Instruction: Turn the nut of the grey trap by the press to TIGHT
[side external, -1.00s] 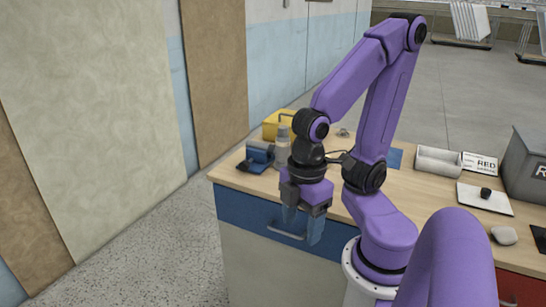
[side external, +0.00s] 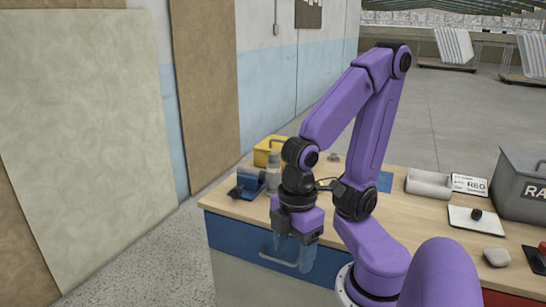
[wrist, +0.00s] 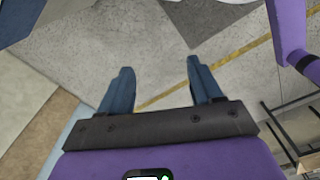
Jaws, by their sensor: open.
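My gripper (side external: 293,256) is open and empty, fingers pointing down, in front of the bench's blue drawer front in the side external view. In the wrist view my gripper (wrist: 160,68) has its two blue fingers well apart with only floor between them. A blue device (side external: 248,183), possibly the press, stands at the bench's left end. A small grey upright object (side external: 273,172) stands just right of it. I cannot tell whether it is the grey trap. My wrist hides part of the bench beside it. No nut or TIGHT mark can be made out.
A yellow box (side external: 268,150) stands behind the blue device. The floor left of the bench is clear.

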